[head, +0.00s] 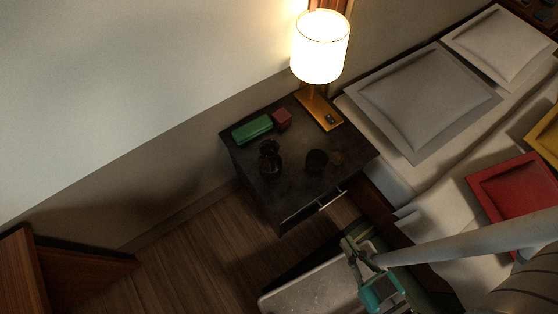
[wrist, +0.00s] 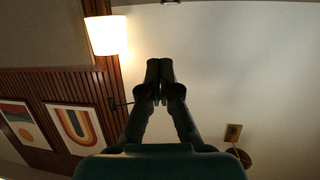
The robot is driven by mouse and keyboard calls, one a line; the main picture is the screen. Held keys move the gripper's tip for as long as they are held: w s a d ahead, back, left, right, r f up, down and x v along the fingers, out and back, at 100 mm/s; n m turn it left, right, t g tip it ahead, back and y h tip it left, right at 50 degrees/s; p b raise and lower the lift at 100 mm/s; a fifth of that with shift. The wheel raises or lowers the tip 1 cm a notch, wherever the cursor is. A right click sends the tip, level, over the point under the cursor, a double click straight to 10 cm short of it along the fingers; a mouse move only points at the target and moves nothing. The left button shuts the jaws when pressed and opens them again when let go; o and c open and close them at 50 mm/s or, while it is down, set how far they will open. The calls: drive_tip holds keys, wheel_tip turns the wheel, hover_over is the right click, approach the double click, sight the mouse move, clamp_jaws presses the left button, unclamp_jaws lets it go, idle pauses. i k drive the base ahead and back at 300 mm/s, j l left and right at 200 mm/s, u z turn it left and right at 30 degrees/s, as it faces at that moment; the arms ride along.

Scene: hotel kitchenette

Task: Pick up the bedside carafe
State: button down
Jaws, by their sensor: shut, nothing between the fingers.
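The bedside carafe looks to be the dark, narrow-necked vessel (head: 269,158) standing on the dark nightstand (head: 290,196), left of its middle. It is dim against the dark top. My gripper (head: 349,243) is below and to the right of the nightstand in the head view, apart from the carafe. In the wrist view my gripper (wrist: 160,72) has its two fingertips together, with nothing between them. The wrist view faces a wall and ceiling and does not show the carafe.
On the nightstand are a green box (head: 252,128), a dark red cube (head: 282,118), a dark cup (head: 316,160) and a lit lamp (head: 320,48). A bed with pillows (head: 424,98) stands at right. Wooden floor (head: 190,255) is open at lower left.

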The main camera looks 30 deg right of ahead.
sight(270, 162)
drive_tip(key=k+j+z, duration=0.1)
drive_tip(key=j+z, duration=0.2)
drive_tip(key=z, duration=0.15)
drive_tip(key=k+j+z, duration=0.15)
drive_tip(key=z, duration=0.35)
drive_tip(key=k+j+z, duration=0.15)
drive_tip(key=j+z, duration=0.15)
drive_tip(key=z, duration=0.15)
